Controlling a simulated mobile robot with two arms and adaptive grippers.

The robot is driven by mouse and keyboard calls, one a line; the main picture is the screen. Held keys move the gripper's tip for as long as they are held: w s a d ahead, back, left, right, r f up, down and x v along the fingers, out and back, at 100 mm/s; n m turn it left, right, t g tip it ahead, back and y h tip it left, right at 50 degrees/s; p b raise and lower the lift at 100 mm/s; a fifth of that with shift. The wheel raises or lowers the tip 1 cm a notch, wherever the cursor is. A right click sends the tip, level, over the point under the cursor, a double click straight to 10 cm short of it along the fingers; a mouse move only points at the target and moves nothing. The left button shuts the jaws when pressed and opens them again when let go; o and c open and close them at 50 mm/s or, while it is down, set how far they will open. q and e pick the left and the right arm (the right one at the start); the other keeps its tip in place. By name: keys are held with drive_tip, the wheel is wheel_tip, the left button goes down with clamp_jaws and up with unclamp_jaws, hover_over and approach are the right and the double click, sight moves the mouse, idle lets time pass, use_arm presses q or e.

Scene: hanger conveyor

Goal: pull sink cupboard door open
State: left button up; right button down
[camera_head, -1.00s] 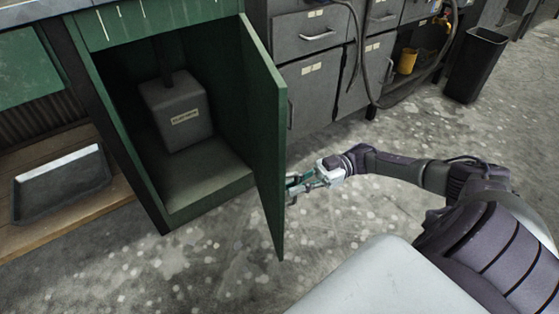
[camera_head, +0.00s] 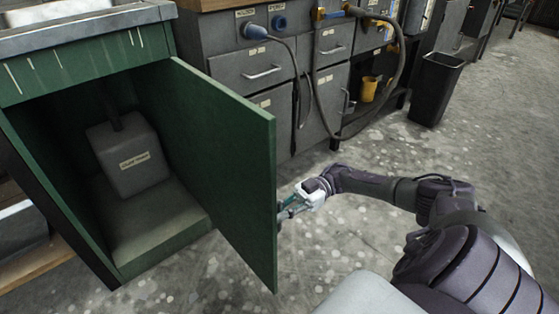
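The green sink cupboard door (camera_head: 225,165) stands wide open, hinged on the right side of the cupboard opening, with its inner face towards me. The green sink cupboard (camera_head: 75,62) is open, and a grey labelled box (camera_head: 130,160) with a pipe on top stands inside. My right gripper (camera_head: 283,213) is at the door's free edge, on the outer side. Its fingertips and any handle there are largely hidden by the door, so I cannot tell whether it grips anything. My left gripper is not in view.
Grey drawer cabinets (camera_head: 250,70) with hoses stand behind the door. A black bin (camera_head: 436,88) and a yellow cup (camera_head: 369,89) are further right. A dark tray (camera_head: 20,235) is at the left edge. Speckled concrete floor (camera_head: 330,245) is clear around the arm.

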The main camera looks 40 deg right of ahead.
drive_tip(key=shift+f, duration=0.1)
drive_tip(key=c, duration=1.2)
unclamp_jaws()
drive_tip(key=d, duration=0.7)
drive_tip(key=shift+s+d, duration=0.25)
drive_tip(key=shift+s, duration=0.15)
drive_tip(key=shift+s, duration=0.15)
